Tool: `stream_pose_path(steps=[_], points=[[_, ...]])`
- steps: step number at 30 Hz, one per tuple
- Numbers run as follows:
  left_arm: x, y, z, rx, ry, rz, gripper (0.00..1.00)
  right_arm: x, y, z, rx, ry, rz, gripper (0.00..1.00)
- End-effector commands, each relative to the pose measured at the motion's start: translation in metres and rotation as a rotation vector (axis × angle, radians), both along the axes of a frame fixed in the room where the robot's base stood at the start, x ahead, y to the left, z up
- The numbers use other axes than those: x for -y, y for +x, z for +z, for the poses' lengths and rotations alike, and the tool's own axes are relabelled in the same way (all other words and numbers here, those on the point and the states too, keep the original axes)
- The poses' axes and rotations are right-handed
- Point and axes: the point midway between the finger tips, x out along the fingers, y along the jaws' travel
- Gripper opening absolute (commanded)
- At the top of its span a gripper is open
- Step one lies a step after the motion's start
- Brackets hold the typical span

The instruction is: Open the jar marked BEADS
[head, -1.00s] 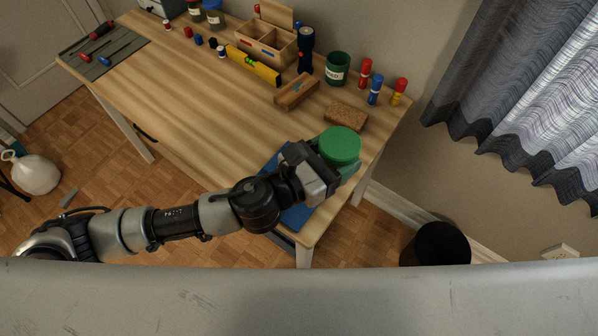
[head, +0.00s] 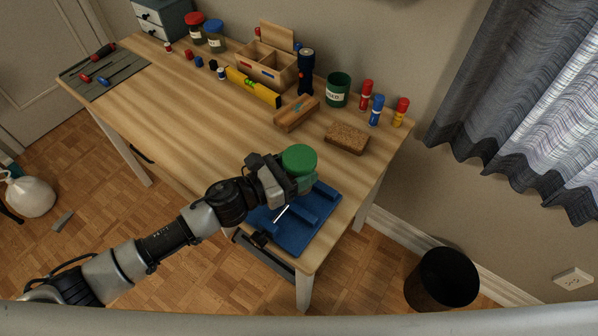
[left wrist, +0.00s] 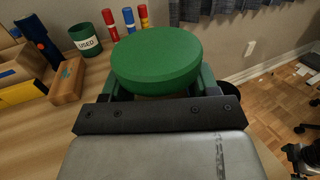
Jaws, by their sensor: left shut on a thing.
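My left gripper (head: 303,182) is shut on a green-lidded jar (head: 299,158), held above the desk's near right corner. In the left wrist view the round green lid (left wrist: 157,58) fills the middle, above the fingers (left wrist: 155,92). The lid looks in place, and the jar's body and any label are hidden below it. A blue tray-like fixture (head: 318,203) with raised blocks lies on the desk just beneath and beside the gripper. A red-lidded jar (head: 195,28) and a blue-lidded jar (head: 214,37) stand at the back left, labels too small to read. My right gripper is not in view.
A green cup marked USED (head: 338,90), a sanding block (head: 297,114), a brown sponge-like block (head: 346,138) and several markers (head: 376,109) stand at the right back. A wooden organiser (head: 265,64) and yellow level (head: 254,87) lie behind. The desk's middle is clear.

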Motion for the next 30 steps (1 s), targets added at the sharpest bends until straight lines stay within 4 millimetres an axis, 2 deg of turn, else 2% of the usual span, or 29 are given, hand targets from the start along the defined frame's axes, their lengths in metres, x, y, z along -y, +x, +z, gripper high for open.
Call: stream_pose_path(steps=[3, 12, 22, 23, 27, 30], points=[[0.0, 0.0, -0.013, 0.0, -0.001, 0.001, 0.0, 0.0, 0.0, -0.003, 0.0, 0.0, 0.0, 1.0], [0.0, 0.0, -0.015, 0.003, -0.001, -0.001, 0.0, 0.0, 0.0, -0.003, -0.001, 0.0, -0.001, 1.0], [0.001, 0.0, -0.026, 0.002, -0.001, -0.001, 0.0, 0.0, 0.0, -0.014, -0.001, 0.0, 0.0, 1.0], [0.0, 0.0, -0.025, 0.001, 0.0, 0.0, 0.63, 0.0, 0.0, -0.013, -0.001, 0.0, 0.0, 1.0], [0.0, 0.0, -0.024, 0.001, 0.0, 0.0, 0.85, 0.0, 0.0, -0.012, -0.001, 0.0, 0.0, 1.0], [0.0, 0.0, -0.024, 0.001, 0.0, 0.0, 0.86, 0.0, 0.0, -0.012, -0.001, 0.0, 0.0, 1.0]])
